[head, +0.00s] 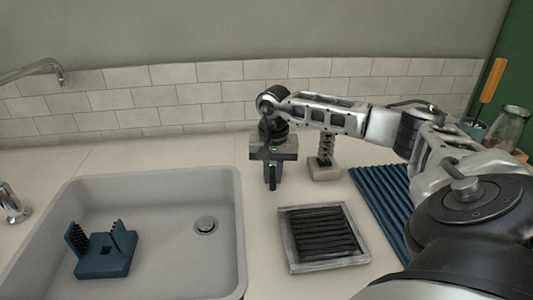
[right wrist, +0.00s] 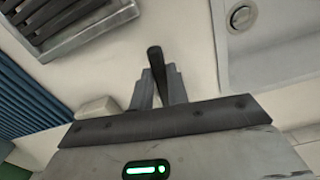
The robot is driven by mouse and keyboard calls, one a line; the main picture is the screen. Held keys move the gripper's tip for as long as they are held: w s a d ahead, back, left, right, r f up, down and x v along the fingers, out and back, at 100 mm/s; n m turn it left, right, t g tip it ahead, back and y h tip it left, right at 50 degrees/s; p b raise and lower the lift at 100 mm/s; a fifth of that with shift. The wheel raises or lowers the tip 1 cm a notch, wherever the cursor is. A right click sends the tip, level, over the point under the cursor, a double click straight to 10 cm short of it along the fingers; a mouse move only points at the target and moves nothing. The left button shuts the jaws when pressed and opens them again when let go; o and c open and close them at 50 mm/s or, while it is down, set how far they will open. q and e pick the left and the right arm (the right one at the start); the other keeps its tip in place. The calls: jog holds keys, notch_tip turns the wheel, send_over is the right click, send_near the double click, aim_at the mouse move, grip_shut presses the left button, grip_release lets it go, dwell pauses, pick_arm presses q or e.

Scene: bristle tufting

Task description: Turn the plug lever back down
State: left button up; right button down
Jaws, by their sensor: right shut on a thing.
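My right gripper (head: 272,176) points down over the counter just right of the sink. It is shut on a dark rod (right wrist: 155,58), which sticks out past the fingertips in the right wrist view. I cannot tell whether this rod is the plug lever or whether it is fixed to anything below. A chrome fitting with a short dark upright stem (head: 12,204) stands at the sink's left edge, far from my gripper. The round drain (head: 205,225) is in the sink floor and also shows in the right wrist view (right wrist: 241,17). My left gripper is not in view.
A blue block with upright bristled parts (head: 103,262) sits in the grey sink (head: 239,212). A framed dark slatted tray (head: 284,240), a blue ribbed mat (head: 378,200) and a spring-like post on a pale base (head: 324,171) are to the right. A tap (head: 60,75) hangs at the left.

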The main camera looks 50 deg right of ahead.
jog(key=shift+s+d+n, duration=0.35)
jog(key=shift+d+n, duration=0.05)
jog(key=shift+n, duration=0.4)
jog(key=c, duration=1.4)
grip_release()
jog(key=shift+o, duration=0.2)
notch_tip(320, 180, up, 16)
jog(key=shift+p, duration=0.3)
